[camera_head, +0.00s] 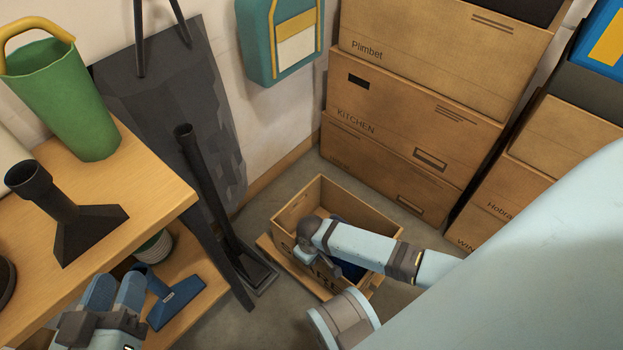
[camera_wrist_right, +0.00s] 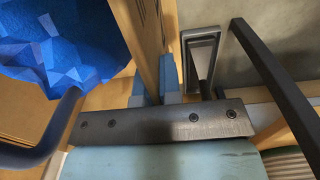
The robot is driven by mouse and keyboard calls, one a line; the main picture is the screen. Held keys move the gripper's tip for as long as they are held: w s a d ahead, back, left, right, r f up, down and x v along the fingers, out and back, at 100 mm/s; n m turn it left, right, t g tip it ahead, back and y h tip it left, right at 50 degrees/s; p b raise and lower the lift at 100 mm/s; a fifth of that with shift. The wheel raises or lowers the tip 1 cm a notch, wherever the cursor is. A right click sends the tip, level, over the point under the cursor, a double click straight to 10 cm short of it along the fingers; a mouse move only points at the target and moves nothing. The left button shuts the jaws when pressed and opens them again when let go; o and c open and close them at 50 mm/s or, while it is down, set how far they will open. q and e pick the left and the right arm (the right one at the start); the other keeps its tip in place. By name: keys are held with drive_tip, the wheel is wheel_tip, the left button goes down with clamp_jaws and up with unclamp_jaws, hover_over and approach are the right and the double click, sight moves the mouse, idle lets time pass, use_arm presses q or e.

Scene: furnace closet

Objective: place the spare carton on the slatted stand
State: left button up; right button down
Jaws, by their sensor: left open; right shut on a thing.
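The spare carton (camera_head: 290,208) is an open brown box low near the floor, with dark lettering partly hidden on its front. Something blue (camera_wrist_right: 55,45) lies inside it. My right gripper (camera_wrist_right: 155,88) is shut on the carton's wall (camera_wrist_right: 148,35), one finger on each side. In the head view my right arm covers part of the carton. The slatted stand (camera_head: 268,246) shows as pale wood edges below the carton. I cannot tell whether the carton rests on it or hangs just above. My left gripper (camera_head: 116,288) is open and empty, at the lower left by the wooden shelf.
Stacked cartons (camera_head: 405,115) stand behind, with more at the right. A black floor tool (camera_head: 215,205) stands close left of the carton. The wooden shelf (camera_head: 150,185) at left holds a green bin (camera_head: 75,100) and a black nozzle (camera_head: 75,220). A blue nozzle (camera_head: 177,302) lies lower.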

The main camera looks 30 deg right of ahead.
use_arm(q)
drive_tip(key=shift+w+a+f, duration=0.1)
drive_tip(key=shift+w+f, duration=0.05)
drive_tip(key=shift+w, duration=0.1)
use_arm(e)
drive_tip(key=shift+f, duration=0.9)
drive_tip(key=c, duration=1.3)
unclamp_jaws()
drive_tip(key=shift+f, duration=0.1)
wheel_tip(320, 180, up, 5)
drive_tip(key=shift+f+p, duration=0.1)
drive_tip(key=shift+p, duration=1.1)
wheel_tip(320, 180, up, 7)
drive_tip(key=p, duration=0.3)
drive_tip(key=shift+r, duration=0.2)
use_arm(q)
wheel_tip(320, 180, up, 7)
drive_tip(key=n+t, duration=0.1)
drive_tip(key=t, duration=0.1)
drive_tip(key=shift+s, duration=0.4)
